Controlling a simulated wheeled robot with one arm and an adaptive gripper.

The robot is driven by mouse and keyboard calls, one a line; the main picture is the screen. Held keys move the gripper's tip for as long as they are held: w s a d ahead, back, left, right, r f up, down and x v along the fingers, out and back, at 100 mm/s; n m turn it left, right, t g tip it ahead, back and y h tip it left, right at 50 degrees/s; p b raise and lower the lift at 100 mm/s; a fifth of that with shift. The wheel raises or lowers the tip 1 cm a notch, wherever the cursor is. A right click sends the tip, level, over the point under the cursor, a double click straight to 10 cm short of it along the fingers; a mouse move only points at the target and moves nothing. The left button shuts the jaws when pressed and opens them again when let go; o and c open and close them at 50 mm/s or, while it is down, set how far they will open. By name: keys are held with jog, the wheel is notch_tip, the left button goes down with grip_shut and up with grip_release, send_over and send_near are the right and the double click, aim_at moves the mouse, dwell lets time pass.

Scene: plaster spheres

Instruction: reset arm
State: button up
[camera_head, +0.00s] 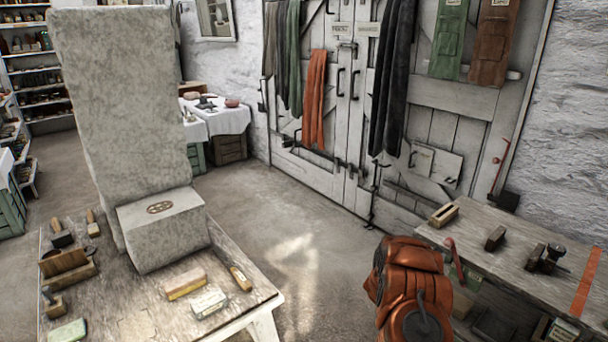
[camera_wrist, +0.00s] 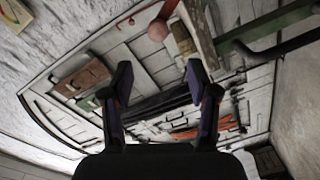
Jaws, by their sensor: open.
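My gripper (camera_wrist: 158,72) shows in the wrist view with its two dark fingers spread wide apart. Nothing is between the fingers; only the distant wall and doors show behind them. The wrist view is turned over, with the hanging cloths running across it. My orange arm (camera_head: 410,287) is folded at the lower right of the head view, close to the side bench. My gripper's fingers do not show in the head view.
A wooden worktable (camera_head: 145,318) at left bears a tall stone block (camera_head: 130,110) and several tools. A side bench (camera_head: 520,240) with tools stands right of my arm. White doors (camera_head: 345,120) with hanging cloths stand behind. The floor (camera_head: 300,230) between is clear.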

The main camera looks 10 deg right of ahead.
jog(key=w+a+r+t+y+p, duration=0.1)
jog(key=w+a+r+y+p, duration=0.15)
jog(key=a+r+y, duration=0.8)
jog(key=w+a+r+t+y+p, duration=0.2)
jog(key=w+a+r, duration=0.25)
jog(key=a, duration=1.25)
jog(key=s+a+r+n+g+y+p, duration=0.15)
jog(key=s+a+r, duration=0.25)
jog(key=s+a, duration=0.4)
jog(key=s+a+r+g+y+p, duration=0.1)
jog(key=s+a+r+g+y, duration=0.2)
jog(key=s+a+r, duration=0.35)
jog(key=s+a+r+g+p, duration=0.1)
jog(key=s+a+r+g, duration=0.1)
jog(key=s, duration=1.1)
jog(key=s+a+r+g+p, duration=0.1)
jog(key=s+a+g, duration=0.1)
jog(key=s, duration=1.1)
jog(key=shift+r+g+p, duration=0.3)
jog(key=shift+r+g, duration=0.05)
jog(key=shift+g, duration=0.2)
jog(key=s+g, duration=0.1)
jog(key=s, duration=0.4)
jog(key=s+d+r+m+g+h, duration=0.1)
jog(key=s, duration=0.3)
jog(key=s+d+r+g+p, duration=0.1)
jog(key=s, duration=0.4)
jog(key=shift+s+m, duration=0.3)
jog(key=shift+m, duration=0.05)
jog(key=shift+c, duration=0.4)
